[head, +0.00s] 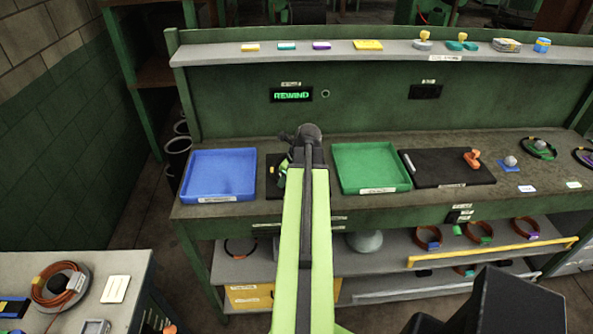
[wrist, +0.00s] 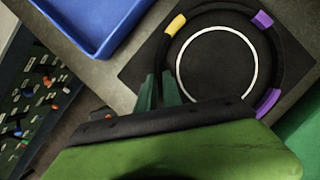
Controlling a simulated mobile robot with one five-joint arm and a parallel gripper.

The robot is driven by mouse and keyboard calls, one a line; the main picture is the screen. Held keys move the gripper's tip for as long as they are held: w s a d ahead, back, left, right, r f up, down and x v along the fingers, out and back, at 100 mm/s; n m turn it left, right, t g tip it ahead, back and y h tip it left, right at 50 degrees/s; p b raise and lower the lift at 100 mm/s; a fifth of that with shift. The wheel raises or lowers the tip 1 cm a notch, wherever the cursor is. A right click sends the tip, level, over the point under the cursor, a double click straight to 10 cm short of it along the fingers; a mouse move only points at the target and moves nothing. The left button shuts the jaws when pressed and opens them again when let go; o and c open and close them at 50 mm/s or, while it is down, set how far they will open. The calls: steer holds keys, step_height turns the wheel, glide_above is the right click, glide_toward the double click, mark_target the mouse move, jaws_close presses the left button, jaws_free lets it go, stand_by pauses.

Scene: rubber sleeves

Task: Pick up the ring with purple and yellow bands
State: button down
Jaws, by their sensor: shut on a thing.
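The black ring (wrist: 187,37) shows in the wrist view, with one yellow band and two purple bands. It is seen over a black mat (wrist: 140,64), with a thin white circle inside it. My gripper (wrist: 160,92) has its green fingers shut on the ring's near left rim. The fingers and wrist hide part of that rim. Whether the ring touches the mat or is slightly above it, I cannot tell. In the head view my arm hides most of the ring and mat, and my gripper (head: 283,176) shows only partly.
A blue tray (head: 219,196) stands left of the mat and a green tray (head: 371,189) right of it. Farther right is a black board (head: 440,180) with an orange item. A shelf with small items runs along the back. Other banded rings lie on the lower shelf.

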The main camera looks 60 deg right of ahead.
steer(key=shift+r, duration=0.1)
stand_by(0.3)
step_height(320, 180, up, 4)
steer(key=p, duration=0.4)
steer(key=shift+r, duration=0.15)
steer(key=s+d+r+p, duration=0.6)
steer(key=s+d+p, duration=0.1)
steer(key=d, duration=0.2)
steer(key=shift+d+r, duration=0.2)
steer(key=shift+r, duration=0.05)
